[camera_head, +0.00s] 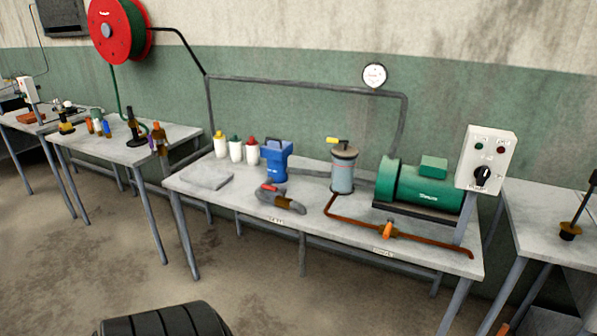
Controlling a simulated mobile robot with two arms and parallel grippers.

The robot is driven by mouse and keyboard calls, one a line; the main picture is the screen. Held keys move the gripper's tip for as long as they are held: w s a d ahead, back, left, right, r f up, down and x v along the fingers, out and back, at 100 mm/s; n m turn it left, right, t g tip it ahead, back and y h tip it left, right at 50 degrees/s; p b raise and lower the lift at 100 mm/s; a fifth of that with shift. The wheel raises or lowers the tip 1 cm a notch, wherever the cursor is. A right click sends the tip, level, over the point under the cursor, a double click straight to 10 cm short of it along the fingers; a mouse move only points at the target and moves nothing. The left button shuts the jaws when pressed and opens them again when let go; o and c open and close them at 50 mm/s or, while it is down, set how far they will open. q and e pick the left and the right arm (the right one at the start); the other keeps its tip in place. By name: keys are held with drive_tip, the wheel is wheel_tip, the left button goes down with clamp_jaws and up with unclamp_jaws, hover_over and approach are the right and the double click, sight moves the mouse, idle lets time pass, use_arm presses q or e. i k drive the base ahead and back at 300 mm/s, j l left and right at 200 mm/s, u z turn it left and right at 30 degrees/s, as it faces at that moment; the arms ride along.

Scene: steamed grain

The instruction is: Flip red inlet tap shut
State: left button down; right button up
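A small red tap handle (268,187) sits on top of a grey curved pipe (287,200) near the front left of the middle workbench (225,203). The handle looks roughly in line with the pipe, but it is too small to tell its exact setting. A small label (275,220) is on the bench edge below it; I cannot read it surely. An orange tap (388,231) sits on the copper pipe (432,243) further right, with another small label (383,252) below it. Neither of my grippers is in view.
A blue unit (277,161), a grey cylinder with a yellow lever (342,172), a green motor (425,186) and a white switch box (486,160) stand on the bench. Several bottles (236,149) line the back. Floor before the bench looks clear.

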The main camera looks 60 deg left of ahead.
sight(282, 192)
drive_tip(key=u, duration=2)
drive_tip(key=i+z, duration=0.15)
drive_tip(key=z, duration=0.3)
drive_tip(key=i+j+z, duration=0.15)
drive_tip(key=z, duration=0.35)
drive_tip(key=i+j+z, duration=0.1)
drive_tip(key=i+j, duration=0.25)
drive_tip(key=j, duration=0.3)
drive_tip(key=i+j+z, duration=0.25)
drive_tip(key=j, duration=0.4)
drive_tip(key=i+j+z, duration=0.1)
drive_tip(key=i+j, duration=0.15)
drive_tip(key=j, duration=0.1)
